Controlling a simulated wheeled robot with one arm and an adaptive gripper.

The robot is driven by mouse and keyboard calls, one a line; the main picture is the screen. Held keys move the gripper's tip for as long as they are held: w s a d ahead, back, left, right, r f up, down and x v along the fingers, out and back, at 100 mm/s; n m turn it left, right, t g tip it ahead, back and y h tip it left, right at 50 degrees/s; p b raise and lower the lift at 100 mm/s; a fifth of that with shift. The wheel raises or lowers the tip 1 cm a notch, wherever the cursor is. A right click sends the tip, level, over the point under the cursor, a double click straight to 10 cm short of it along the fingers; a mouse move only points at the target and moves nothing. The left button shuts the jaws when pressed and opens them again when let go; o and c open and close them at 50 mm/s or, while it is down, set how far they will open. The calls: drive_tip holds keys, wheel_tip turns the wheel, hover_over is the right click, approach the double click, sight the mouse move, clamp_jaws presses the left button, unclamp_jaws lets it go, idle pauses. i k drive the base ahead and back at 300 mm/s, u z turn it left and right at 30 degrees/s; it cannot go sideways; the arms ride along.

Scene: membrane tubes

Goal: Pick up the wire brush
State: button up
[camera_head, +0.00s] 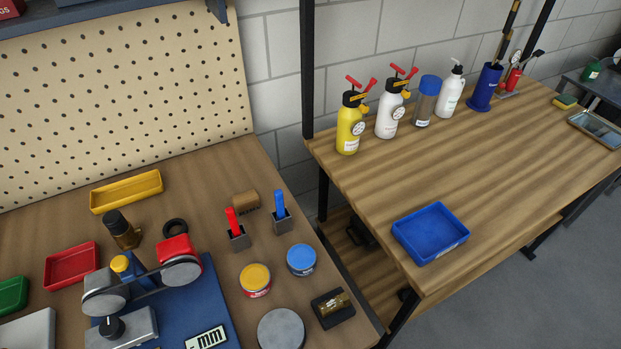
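I cannot clearly make out the wire brush. Long-handled tools (507,32) stand upright in a blue cylindrical holder (483,88) at the back of the right wooden table, but their ends are hidden inside it. Just right of it, a red holder (513,79) has small tools with rounded heads (537,55), too small to identify. On the left table, a red handle (233,221) and a blue handle (279,204) stand in small grey blocks; their lower ends are hidden. My gripper is not in view.
Two spray bottles (349,125), a blue-capped jar (427,105) and a white pump bottle (450,93) line the back of the right table. A blue tray (430,233) sits near its front left. The table's middle is clear. A gap separates the tables.

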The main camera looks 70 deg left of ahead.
sight(243, 202)
drive_tip(key=i, duration=0.55)
drive_tip(key=u, duration=4.4)
drive_tip(key=i, duration=0.45)
drive_tip(key=u, duration=0.1)
